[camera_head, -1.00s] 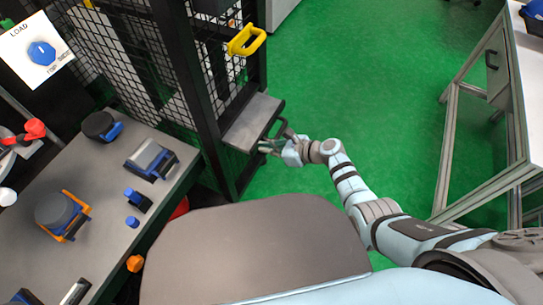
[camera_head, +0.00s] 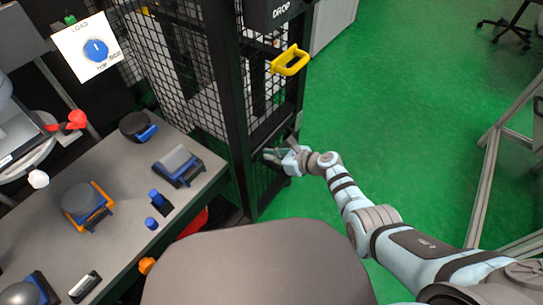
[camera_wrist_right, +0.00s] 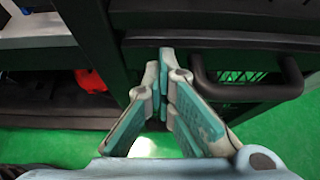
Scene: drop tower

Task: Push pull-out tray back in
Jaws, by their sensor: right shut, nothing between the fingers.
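The pull-out tray (camera_wrist_right: 225,42) shows in the right wrist view as a dark front panel with a black bar handle (camera_wrist_right: 292,84) at its right. In the head view, the tray appears in line with the black mesh tower (camera_head: 232,100), with its top surface mostly hidden. My right gripper (camera_head: 272,156) is at the tower's front, low by the tray. In the wrist view, the right gripper (camera_wrist_right: 166,62) is shut and empty, its fingertips against or very near the tray front, left of the handle. My left gripper is out of view.
A grey workbench (camera_head: 125,205) with several blue and grey fixtures stands on the left. A yellow handle (camera_head: 290,60) sticks out from the tower above my right gripper. Green floor (camera_head: 400,100) is clear to the right, up to a metal frame (camera_head: 485,185).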

